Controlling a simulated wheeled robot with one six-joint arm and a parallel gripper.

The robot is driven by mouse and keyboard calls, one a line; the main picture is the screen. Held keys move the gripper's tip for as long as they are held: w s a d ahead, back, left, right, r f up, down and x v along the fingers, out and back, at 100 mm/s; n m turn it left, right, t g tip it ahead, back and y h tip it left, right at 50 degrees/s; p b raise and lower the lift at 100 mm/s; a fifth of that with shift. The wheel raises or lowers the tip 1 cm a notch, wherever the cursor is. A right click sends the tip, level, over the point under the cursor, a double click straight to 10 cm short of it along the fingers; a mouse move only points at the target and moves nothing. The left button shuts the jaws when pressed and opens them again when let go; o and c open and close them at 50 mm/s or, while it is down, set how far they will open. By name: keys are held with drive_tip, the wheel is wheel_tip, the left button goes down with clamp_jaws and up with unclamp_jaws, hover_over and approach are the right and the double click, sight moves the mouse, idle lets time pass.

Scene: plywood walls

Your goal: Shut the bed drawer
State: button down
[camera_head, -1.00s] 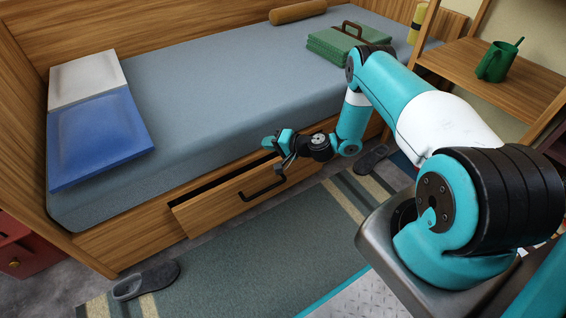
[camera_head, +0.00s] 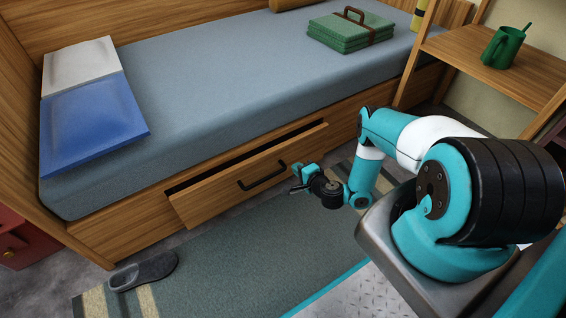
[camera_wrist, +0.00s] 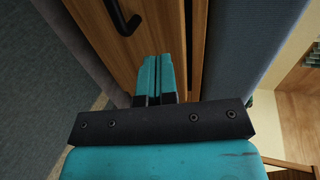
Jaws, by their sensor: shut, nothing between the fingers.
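The bed drawer (camera_head: 222,192) is a wooden front under the bed, standing partly open with a dark gap (camera_head: 200,181) along its top edge. Its black bar handle (camera_head: 262,177) is on the front. My gripper (camera_head: 297,180) is shut and empty, just right of the handle and in front of the drawer's right end. In the wrist view the shut teal fingers (camera_wrist: 160,72) point at the drawer front (camera_wrist: 152,45), with the handle (camera_wrist: 122,18) at upper left and the dark gap to their right. I cannot tell whether the fingers touch the wood.
The bed (camera_head: 230,90) has a blue-grey mattress, pillows and a folded green blanket (camera_head: 350,32). A grey slipper (camera_head: 145,271) lies on the striped rug (camera_head: 240,245) at lower left. The rug before the drawer is mostly clear.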

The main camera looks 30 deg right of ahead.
drive_tip(key=b, duration=1.1)
approach(279, 152)
drive_tip(key=shift+w+f, duration=1.5)
drive_tip(key=shift+w, duration=0.1)
drive_tip(key=shift+w+a+r+b, duration=0.15)
drive_tip(key=shift+w+b, duration=0.15)
drive_tip(key=shift+w, duration=0.6)
drive_tip(key=shift+w+d+r+b, duration=0.1)
drive_tip(key=shift+w+r+b, duration=0.15)
drive_tip(key=shift+w, duration=0.7)
